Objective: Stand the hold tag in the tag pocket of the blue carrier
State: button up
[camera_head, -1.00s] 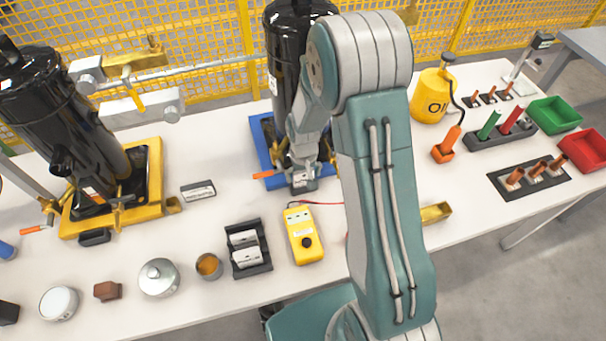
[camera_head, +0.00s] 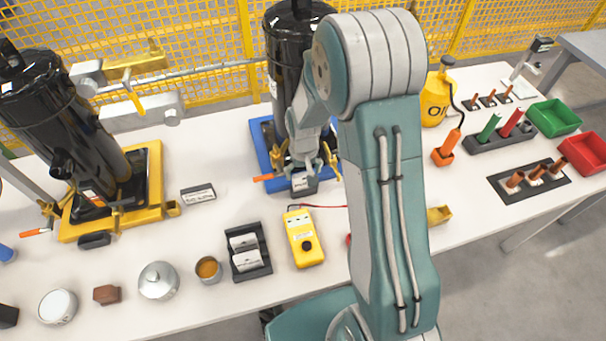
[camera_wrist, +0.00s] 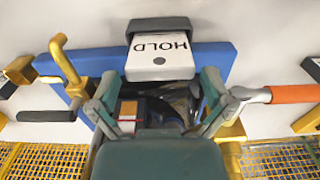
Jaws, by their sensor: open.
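The white hold tag (camera_wrist: 160,55) stands in the dark tag pocket (camera_wrist: 158,26) at the edge of the blue carrier (camera_wrist: 215,58). Its word HOLD reads upside down in the wrist view. In the head view the tag (camera_head: 300,182) shows small in the pocket at the carrier's front edge. My gripper (camera_wrist: 160,88) is open and empty, its fingers spread on either side and apart from the tag. In the head view my gripper (camera_head: 308,168) is just behind and above the tag. The tag's lower end is hidden inside the pocket.
A black compressor (camera_head: 292,60) stands on the blue carrier, close behind my gripper. An orange-handled lever (camera_wrist: 290,93) and a yellow bracket (camera_wrist: 62,62) flank it. A yellow meter (camera_head: 303,238) and a dark rack with white tags (camera_head: 247,262) lie in front.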

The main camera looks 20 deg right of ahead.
jog(key=shift+r, duration=2.05)
jog(key=shift+r, duration=0.35)
jog(key=s+r+t, duration=0.5)
jog(key=s+r, duration=1.6)
jog(key=r, duration=0.2)
jog(key=shift+r+t, duration=0.25)
jog(key=shift+t, duration=0.05)
